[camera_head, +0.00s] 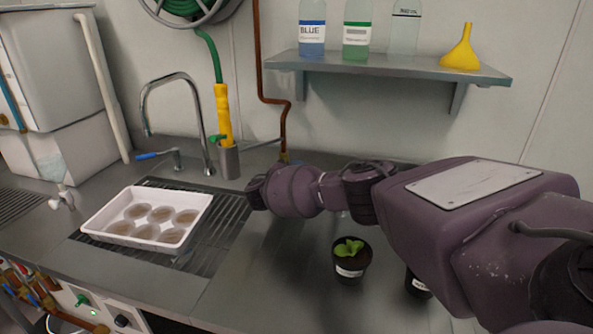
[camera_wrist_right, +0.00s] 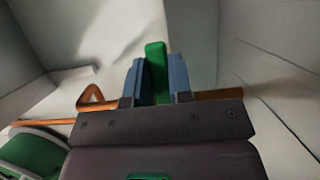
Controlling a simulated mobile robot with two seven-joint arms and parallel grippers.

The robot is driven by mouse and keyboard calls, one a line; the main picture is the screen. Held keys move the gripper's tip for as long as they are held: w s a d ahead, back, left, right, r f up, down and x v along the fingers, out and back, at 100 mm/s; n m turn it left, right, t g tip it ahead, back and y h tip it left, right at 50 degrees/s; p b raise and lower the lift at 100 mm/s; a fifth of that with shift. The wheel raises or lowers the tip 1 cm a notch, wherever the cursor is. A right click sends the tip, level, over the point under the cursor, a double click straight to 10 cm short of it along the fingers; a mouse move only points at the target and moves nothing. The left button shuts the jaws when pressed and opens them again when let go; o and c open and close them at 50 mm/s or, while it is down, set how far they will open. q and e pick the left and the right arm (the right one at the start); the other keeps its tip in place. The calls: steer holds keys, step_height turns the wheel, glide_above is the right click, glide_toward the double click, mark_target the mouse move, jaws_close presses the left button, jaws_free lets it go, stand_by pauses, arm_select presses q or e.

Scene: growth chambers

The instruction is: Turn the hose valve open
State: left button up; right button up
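The hose valve's green handle (camera_wrist_right: 157,70) stands upright between the blue-grey fingers of my right gripper (camera_wrist_right: 157,80) in the right wrist view. A finger lies against each side of it with no clear gap. The copper pipe (camera_wrist_right: 219,94) runs across behind the fingers. In the head view the pipe (camera_head: 259,60) comes down the wall, and its lower end, by a small brass-coloured fitting (camera_head: 284,157), goes behind my right arm. The handle and my right fingertips are hidden there. My left gripper is not in view.
A green hose with a yellow nozzle (camera_head: 223,114) stands in a metal holder (camera_head: 229,162) beside the tap (camera_head: 195,105). A white tray (camera_head: 95,222) sits on the drainer. A potted seedling (camera_head: 349,262) is below my right arm. A shelf (camera_head: 390,68) with bottles hangs above.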

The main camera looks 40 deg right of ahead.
jaws_close()
steer(key=shift+w+a+r+n+t+h+p, duration=0.1)
steer(key=shift+r+n+t+h+p, duration=0.35)
steer(key=shift+n, duration=0.75)
steer(key=shift+w+a+r+n+t+h+p, duration=0.1)
steer(key=shift+w+r+n+t+h+p, duration=0.15)
steer(key=shift+r+n, duration=0.65)
steer(key=shift+a+r+n+t+h+p, duration=0.1)
steer(key=shift+r+n+t+h+p, duration=0.2)
steer(key=shift+n, duration=1.2)
steer(key=shift+f, duration=0.15)
